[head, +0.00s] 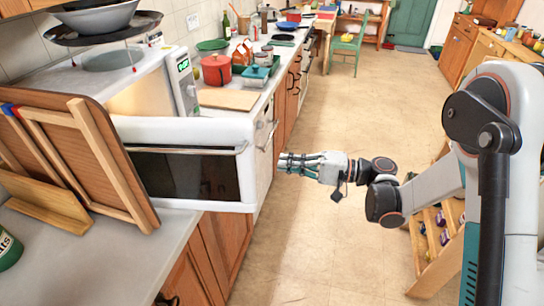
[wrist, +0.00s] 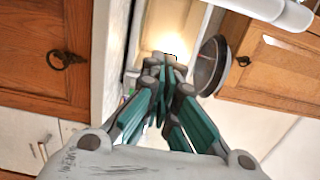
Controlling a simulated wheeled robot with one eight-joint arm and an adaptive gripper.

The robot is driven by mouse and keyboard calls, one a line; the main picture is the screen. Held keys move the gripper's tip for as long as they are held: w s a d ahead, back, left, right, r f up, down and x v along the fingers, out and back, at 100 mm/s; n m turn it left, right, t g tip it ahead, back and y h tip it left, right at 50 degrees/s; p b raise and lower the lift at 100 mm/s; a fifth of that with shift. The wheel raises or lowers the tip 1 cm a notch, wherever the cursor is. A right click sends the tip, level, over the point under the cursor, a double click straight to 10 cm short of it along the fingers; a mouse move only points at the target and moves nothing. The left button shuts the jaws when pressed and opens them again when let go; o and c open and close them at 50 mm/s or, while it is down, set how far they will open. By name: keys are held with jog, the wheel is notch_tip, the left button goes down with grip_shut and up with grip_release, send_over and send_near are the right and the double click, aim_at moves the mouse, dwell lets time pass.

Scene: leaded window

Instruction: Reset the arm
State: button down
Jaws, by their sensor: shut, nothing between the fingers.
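My gripper (head: 283,163) is held out level over the kitchen aisle in the head view, with its fingers pointing left toward the counter side. Its fingers are shut and empty. In the wrist view my gripper (wrist: 168,72) shows its teal and grey fingers closed together at the tips. My arm reaches in from the right side of the head view. The fingers appear close to the front of the white oven (head: 190,170), and I cannot tell the exact gap.
A microwave (head: 183,83), a red pot (head: 216,70) and a cutting board (head: 229,99) stand along the left counter. A wooden rack (head: 80,160) leans at the near left. Wooden shelves (head: 432,240) stand beside my arm at right. The tiled floor (head: 345,110) is clear down the aisle.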

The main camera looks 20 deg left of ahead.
jog(key=s+d+r+m+t+h, duration=0.1)
jog(key=s+d+r+t+h, duration=0.1)
jog(key=d+r+h, duration=0.3)
jog(key=s+d+r+m+t+h, duration=0.1)
jog(key=s+d+t+h, duration=0.15)
jog(key=d, duration=0.45)
jog(key=s+d+t+h, duration=0.2)
jog(key=s+d+h, duration=0.3)
jog(key=d, duration=0.6)
jog(key=s+d+r+t+h, duration=0.1)
jog(key=s+d+t+h, duration=0.2)
jog(key=s+d, duration=0.7)
jog(key=shift+d+n+h+p, duration=0.3)
jog(key=shift+d+h, duration=0.35)
jog(key=shift+h, duration=0.5)
jog(key=shift+s+a, duration=0.1)
jog(key=shift+a, duration=0.1)
